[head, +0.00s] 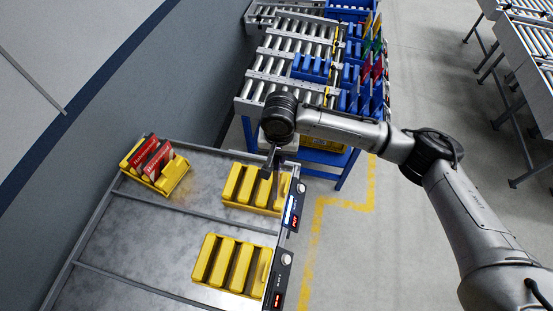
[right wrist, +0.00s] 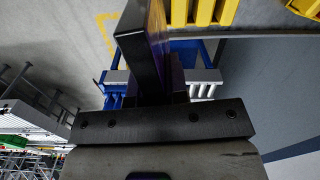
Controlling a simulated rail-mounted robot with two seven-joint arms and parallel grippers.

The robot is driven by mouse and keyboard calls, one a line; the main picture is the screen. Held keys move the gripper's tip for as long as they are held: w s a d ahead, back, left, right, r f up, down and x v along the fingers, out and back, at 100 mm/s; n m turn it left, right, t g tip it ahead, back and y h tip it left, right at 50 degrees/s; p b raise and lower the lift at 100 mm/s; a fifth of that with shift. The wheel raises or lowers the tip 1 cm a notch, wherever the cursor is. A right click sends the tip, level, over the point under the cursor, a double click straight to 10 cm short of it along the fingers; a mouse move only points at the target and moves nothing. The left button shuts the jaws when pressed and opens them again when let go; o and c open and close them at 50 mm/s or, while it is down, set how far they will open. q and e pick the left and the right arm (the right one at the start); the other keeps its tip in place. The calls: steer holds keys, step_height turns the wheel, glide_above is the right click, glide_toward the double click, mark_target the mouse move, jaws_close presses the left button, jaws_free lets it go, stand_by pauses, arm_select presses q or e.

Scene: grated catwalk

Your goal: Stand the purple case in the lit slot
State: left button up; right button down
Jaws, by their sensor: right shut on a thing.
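My right gripper (head: 269,170) is above the upper yellow slotted rack (head: 232,200) on the metal table, near that rack's back edge. In the right wrist view it is shut on a dark case with a purple side (right wrist: 140,58), seen nearly edge-on. In the head view I cannot clearly make out the held case. A control panel (head: 295,221) with a blue strip and red lit characters stands beside the upper rack. Which slot is lit cannot be told. My left gripper is not in view.
A second slotted yellow rack (head: 210,257) sits nearer, with its own panel (head: 279,281). A yellow bin (head: 176,178) with red cases (head: 145,151) is at the table's left. A roller conveyor (head: 283,68) with blue bins (head: 311,67) stands behind.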

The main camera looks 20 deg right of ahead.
arm_select(q)
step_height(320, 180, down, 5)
steer(key=b, duration=0.4)
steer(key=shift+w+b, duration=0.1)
steer(key=shift+b, duration=0.25)
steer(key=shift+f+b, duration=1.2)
arm_select(e)
step_height(320, 180, down, 8)
steer(key=w+m, duration=0.1)
steer(key=w, duration=0.1)
steer(key=shift+w+a+f, duration=0.15)
steer(key=shift+a+f, duration=0.1)
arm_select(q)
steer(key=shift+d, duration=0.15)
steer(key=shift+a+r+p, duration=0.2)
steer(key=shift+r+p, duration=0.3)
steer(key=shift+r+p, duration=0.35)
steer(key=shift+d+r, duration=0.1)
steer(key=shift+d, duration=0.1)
